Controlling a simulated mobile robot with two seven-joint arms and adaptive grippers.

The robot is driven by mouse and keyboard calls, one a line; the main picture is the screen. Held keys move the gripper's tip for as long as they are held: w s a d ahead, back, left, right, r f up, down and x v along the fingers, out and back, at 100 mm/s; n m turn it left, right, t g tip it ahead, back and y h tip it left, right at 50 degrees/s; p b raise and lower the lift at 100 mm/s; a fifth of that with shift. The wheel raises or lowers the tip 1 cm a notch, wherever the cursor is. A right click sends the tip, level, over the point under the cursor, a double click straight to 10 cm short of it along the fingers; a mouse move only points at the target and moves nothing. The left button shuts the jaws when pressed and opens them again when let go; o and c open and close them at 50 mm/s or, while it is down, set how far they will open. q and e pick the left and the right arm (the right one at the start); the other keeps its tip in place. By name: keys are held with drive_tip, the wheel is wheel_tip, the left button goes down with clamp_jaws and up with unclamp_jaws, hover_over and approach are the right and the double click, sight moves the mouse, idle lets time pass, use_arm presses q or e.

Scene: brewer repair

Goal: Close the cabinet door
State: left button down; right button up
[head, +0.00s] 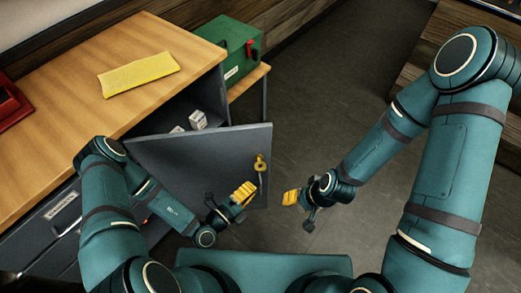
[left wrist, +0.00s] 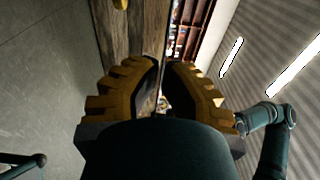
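The grey cabinet door (head: 195,160) stands open in the head view, swung out from the cabinet under the wooden worktop. A yellow handle (head: 260,163) sits near its free edge. My left gripper (head: 243,193) is in front of the door's lower right part, just below the handle; whether it touches the door is unclear. In the left wrist view its ridged yellow fingers (left wrist: 164,70) stand apart with a narrow gap and nothing clearly held. My right gripper (head: 292,197) is right of the door, over the floor, apart from it; its fingers are too small to judge.
Small white boxes (head: 197,120) lie inside the open cabinet. A yellow cloth (head: 138,74) and a red object (head: 12,102) lie on the worktop (head: 80,115). A green box (head: 232,45) stands on a low shelf behind. The dark floor (head: 310,110) right of the door is clear.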

use_arm(q)
drive_tip(key=w+a+n+y, duration=0.1)
drive_tip(key=n, duration=0.1)
drive_tip(key=b, duration=0.2)
approach(269, 149)
drive_tip(key=shift+t, duration=0.4)
drive_tip(key=d, duration=0.2)
drive_tip(key=w+d, duration=0.1)
drive_tip(key=d, duration=0.2)
drive_tip(key=shift+w+f, duration=0.1)
drive_tip(key=shift+f, duration=0.15)
drive_tip(key=shift+w+a, duration=0.15)
drive_tip(key=shift+w, duration=0.4)
drive_tip(key=shift+w+a, duration=0.2)
drive_tip(key=shift+w, duration=0.4)
drive_tip(key=shift+w+a, duration=0.15)
drive_tip(key=shift+w, duration=0.6)
drive_tip(key=shift+y, duration=0.3)
